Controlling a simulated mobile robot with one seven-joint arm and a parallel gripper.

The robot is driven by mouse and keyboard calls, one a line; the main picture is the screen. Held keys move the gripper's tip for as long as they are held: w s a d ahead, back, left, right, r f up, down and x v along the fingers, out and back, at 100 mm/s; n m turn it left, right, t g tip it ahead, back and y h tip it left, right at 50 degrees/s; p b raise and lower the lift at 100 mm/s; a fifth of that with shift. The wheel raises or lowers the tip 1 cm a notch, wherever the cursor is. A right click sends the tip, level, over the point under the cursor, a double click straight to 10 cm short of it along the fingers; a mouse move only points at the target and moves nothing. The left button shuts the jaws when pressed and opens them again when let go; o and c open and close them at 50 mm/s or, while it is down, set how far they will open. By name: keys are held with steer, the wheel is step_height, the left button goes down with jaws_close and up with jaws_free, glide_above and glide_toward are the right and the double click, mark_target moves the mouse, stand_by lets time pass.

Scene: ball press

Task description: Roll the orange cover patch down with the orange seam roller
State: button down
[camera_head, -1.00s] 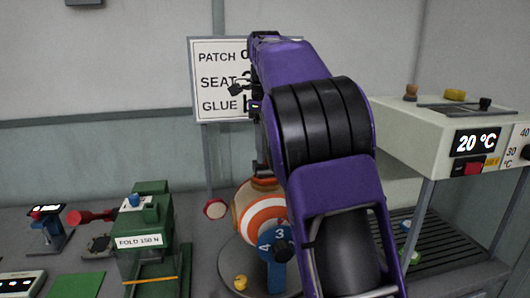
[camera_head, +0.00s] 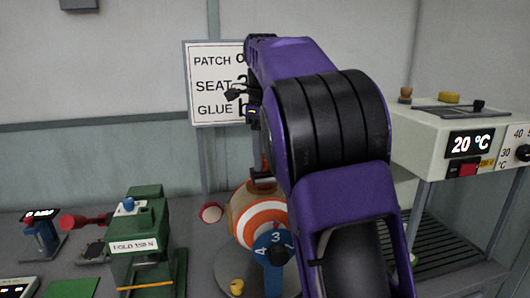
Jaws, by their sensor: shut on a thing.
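The ball (camera_head: 246,208) is striped orange and white with a tan top. It sits on a round grey base behind a blue numbered dial (camera_head: 273,247). My purple arm hides its right side. I cannot tell the orange cover patch from the ball's orange bands. My gripper (camera_head: 261,174) shows only as a small dark part just above the ball's top, beside my arm. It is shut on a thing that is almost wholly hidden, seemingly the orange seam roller. Whether it touches the ball cannot be told.
A green press (camera_head: 142,240) marked FOLD stands left, with a red-handled tool (camera_head: 85,221) beyond it. A red-and-white disc (camera_head: 210,213) is left of the ball. A small yellow object (camera_head: 237,287) lies in front. An oven-like unit (camera_head: 440,140) reading 20 °C stands right.

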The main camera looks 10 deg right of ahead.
steer(key=shift+w+r+p, duration=0.2)
steer(key=shift+w+p, duration=0.5)
steer(key=shift+p, duration=0.05)
steer(key=shift+w+f+p, duration=0.1)
steer(key=shift+w+p, duration=0.3)
steer(key=shift+w, duration=0.1)
steer(key=shift+w+p, duration=0.65)
steer(key=shift+p, duration=0.4)
steer(key=shift+w+p, duration=0.55)
steer(key=shift+p, duration=0.15)
steer(key=shift+w+f, duration=0.2)
steer(key=shift+r+p, duration=0.95)
steer(key=shift+r, duration=2.1)
